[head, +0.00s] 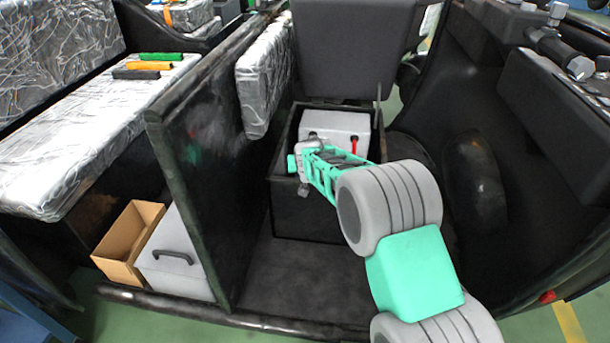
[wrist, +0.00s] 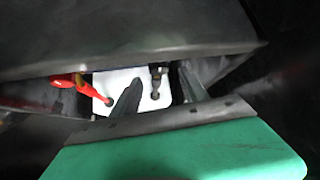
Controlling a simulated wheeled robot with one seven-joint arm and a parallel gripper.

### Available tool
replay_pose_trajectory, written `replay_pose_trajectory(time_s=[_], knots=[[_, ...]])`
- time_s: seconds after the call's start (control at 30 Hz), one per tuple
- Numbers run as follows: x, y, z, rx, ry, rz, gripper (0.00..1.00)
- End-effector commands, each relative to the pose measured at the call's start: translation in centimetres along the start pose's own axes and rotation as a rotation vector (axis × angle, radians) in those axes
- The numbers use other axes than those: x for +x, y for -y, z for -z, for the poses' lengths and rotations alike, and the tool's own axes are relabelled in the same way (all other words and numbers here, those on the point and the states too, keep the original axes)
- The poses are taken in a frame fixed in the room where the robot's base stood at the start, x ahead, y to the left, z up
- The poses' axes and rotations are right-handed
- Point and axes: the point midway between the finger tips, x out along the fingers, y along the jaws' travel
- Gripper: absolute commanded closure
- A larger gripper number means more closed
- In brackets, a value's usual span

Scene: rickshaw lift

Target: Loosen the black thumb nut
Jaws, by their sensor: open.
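A pale battery (head: 336,124) sits in a black compartment; its white top also shows in the wrist view (wrist: 128,78). A dark fitting (wrist: 157,71), likely the black thumb nut, shows at the battery's far edge, small and blurred. My gripper (wrist: 157,86) is open, with one finger on each side of the line to this fitting. The fingers appear apart from it, though the exact distance is unclear. In the head view my gripper (head: 303,168) reaches over the compartment's front and hides part of the battery.
A red lead or terminal (wrist: 74,81) lies left of the fingers in the wrist view. The black compartment wall (head: 300,218) stands close below my gripper. A raised dark seat (head: 350,48) is behind, and a black panel (head: 205,170) stands to the left.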

Motion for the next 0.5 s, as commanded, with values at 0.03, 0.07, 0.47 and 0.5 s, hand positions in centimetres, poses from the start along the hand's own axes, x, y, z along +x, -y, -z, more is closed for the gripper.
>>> replay_pose_trajectory(time_s=[0.03, 0.07, 0.47, 0.5], knots=[[1.4, -0.1, -0.4, 0.0, 0.004, -0.001, 0.48], [2.0, -0.1, -0.4, 0.0, 0.004, -0.001, 0.48], [4.7, 0.0, -0.1, 0.0, 0.002, 0.0, 0.48], [4.7, 0.0, -0.1, 0.0, 0.002, 0.0, 0.48]])
